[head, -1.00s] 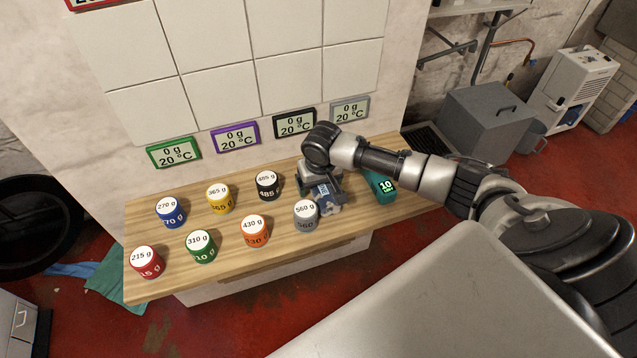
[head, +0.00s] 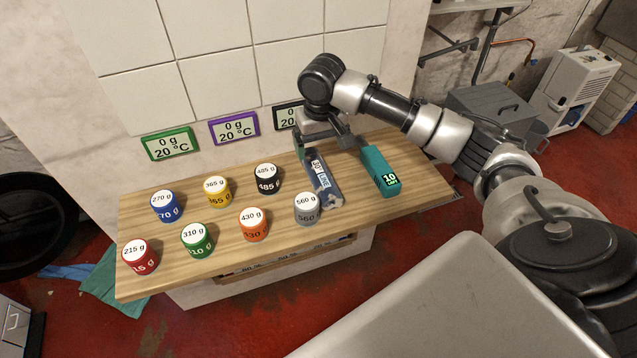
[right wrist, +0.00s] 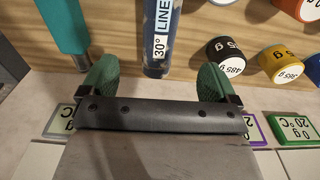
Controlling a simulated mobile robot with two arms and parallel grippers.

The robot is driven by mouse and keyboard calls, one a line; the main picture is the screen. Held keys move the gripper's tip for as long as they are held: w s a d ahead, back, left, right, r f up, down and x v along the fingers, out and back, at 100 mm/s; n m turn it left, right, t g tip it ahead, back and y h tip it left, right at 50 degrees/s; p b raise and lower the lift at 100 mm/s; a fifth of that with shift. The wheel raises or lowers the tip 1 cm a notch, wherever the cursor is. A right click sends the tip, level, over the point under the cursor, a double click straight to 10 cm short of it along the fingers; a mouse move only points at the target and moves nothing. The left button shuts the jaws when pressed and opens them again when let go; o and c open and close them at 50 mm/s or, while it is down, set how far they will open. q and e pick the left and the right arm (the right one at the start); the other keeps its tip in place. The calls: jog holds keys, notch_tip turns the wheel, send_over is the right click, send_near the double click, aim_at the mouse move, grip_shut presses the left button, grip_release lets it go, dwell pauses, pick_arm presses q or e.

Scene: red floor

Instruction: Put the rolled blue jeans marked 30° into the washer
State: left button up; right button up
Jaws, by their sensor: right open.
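The rolled blue jeans (head: 322,182) lie on the wooden shelf, with a label reading 30° LINE. They also show in the right wrist view (right wrist: 160,55), between the two fingers but farther out. My right gripper (head: 325,148) is open above the wall-side end of the roll, and nothing is in it. Its green fingertips (right wrist: 158,82) stand apart on either side of the roll in the right wrist view. The washer is not recognisable in these frames. My left gripper is not in view.
A teal box (head: 380,172) marked 10 lies right of the roll. Several coloured weights stand to its left, the grey 560 g one (head: 306,210) nearest. Small displays such as the purple one (head: 234,129) line the wall behind. A grey bin (head: 492,110) stands beyond on the red floor.

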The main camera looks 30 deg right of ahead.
aim_at(320, 170)
jog(key=shift+w+f, duration=0.15)
jog(key=shift+f, duration=0.5)
notch_tip(320, 170, down, 4)
jog(key=shift+d+r, duration=0.1)
jog(key=shift+d, duration=0.05)
notch_tip(320, 170, down, 6)
jog(key=shift+w+r, duration=0.1)
jog(key=shift+w, duration=0.05)
jog(key=shift+r, duration=0.1)
jog(key=c, duration=1.3)
jog(key=shift+o, duration=0.2)
jog(key=shift+r, duration=0.1)
